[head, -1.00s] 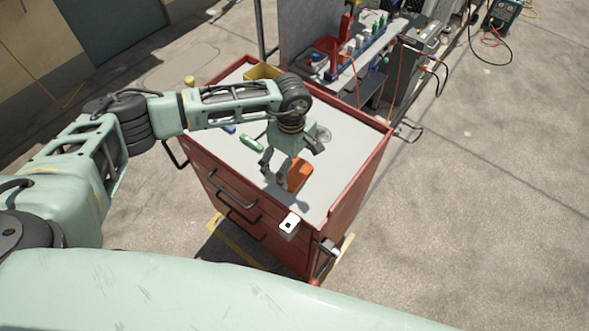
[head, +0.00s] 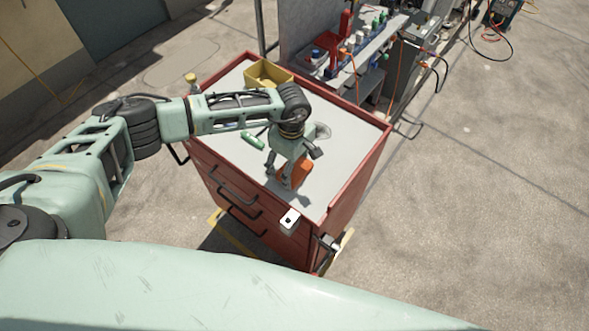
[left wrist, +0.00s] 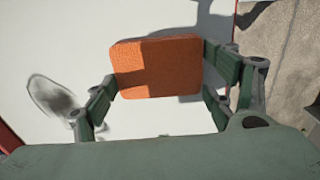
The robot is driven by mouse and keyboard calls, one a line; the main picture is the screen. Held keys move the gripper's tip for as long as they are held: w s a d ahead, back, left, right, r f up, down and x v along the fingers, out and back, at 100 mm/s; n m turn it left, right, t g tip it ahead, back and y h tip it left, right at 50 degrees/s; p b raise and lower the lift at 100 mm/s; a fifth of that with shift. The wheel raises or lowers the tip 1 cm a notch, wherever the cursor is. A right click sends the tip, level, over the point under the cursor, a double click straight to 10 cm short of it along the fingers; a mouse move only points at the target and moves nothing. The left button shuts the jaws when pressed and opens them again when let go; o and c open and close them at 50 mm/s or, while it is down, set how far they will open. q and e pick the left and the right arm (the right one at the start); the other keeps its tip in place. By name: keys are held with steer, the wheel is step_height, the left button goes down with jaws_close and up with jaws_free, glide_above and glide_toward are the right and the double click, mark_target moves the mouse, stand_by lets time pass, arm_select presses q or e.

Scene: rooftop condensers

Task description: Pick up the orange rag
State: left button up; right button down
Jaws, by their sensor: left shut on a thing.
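The orange rag (head: 298,174) is a folded, block-like piece of cloth above the light top of the red tool cabinet (head: 353,182). In the left wrist view the rag (left wrist: 157,67) sits between the two green fingers. My left gripper (head: 287,176) is shut on it, with a finger at each side; the left wrist view shows the fingers (left wrist: 160,76) pressed to its side edges. In the head view the gripper hides part of the rag. Whether the rag still touches the cabinet top cannot be told for sure. My right gripper is not in view.
A green object (head: 252,141) and a yellow bin (head: 266,74) are on the cabinet top. A white box-like piece (head: 290,220) is at the front edge. A workbench (head: 365,50) with bottles stands behind. Open concrete lies to the right.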

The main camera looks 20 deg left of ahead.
arm_select(q)
steer(key=shift+r, duration=0.1)
steer(key=shift+w+r+b, duration=0.1)
steer(key=shift+r+b, duration=0.45)
steer(key=shift+r, duration=0.05)
steer(key=r, duration=0.1)
steer(key=b, duration=0.1)
steer(key=r, duration=0.1)
steer(key=shift+s+d+r+b, duration=0.2)
steer(key=shift+d+r+b, duration=0.05)
steer(key=shift+r+b, duration=0.1)
steer(key=s+d+r+b, duration=0.4)
steer(key=s+d+r, duration=0.3)
steer(key=d, duration=0.1)
steer(key=shift+s, duration=0.3)
